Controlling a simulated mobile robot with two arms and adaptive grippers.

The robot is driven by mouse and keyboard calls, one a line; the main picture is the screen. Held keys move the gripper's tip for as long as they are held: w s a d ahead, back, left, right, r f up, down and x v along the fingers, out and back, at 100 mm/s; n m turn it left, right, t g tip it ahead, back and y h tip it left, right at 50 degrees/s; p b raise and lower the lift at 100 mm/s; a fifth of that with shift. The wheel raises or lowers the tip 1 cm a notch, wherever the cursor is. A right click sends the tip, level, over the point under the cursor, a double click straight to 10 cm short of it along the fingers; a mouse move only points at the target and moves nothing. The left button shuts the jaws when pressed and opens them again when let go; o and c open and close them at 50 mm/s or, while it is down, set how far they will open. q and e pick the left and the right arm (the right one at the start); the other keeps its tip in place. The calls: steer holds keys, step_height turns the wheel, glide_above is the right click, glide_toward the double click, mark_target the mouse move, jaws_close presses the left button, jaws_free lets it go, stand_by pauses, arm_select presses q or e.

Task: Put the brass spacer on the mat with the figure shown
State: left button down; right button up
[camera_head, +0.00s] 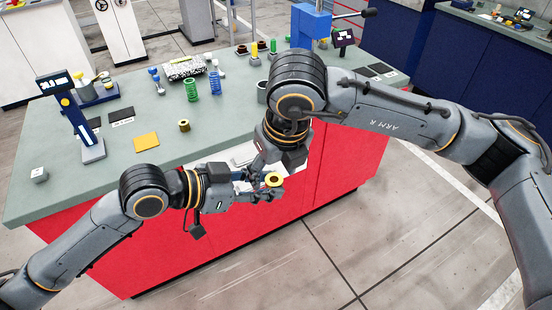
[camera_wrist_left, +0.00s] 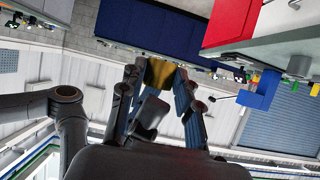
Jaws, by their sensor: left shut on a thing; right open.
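My left gripper (camera_head: 262,190) is shut on a yellow-gold brass spacer (camera_head: 273,180), a ring with a dark hole, held in front of the table's front edge. The spacer also shows between the fingertips in the left wrist view (camera_wrist_left: 159,72). My right gripper (camera_head: 268,172) is open close by, reaching down from above; whether it touches the spacer I cannot tell. Dark mats lie at the left (camera_head: 88,123) and at the right (camera_head: 367,72) of the table. Small screens stand at the left (camera_head: 54,83) and at the back right (camera_head: 343,37); their figures are too small to read.
Another brass-coloured ring (camera_head: 184,125) stands on the grey-green table (camera_head: 215,125) near a yellow square (camera_head: 146,142). Green (camera_head: 191,90) and blue (camera_head: 215,83) spools, a speckled block (camera_head: 185,67) and a blue press (camera_head: 310,25) stand further back. The front-left tabletop is largely clear.

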steer(key=shift+x, duration=1.3)
steer(key=shift+a, duration=0.1)
jaws_close()
arm_select(q)
steer(key=c, duration=0.8)
jaws_free()
steer(key=shift+c, duration=0.2)
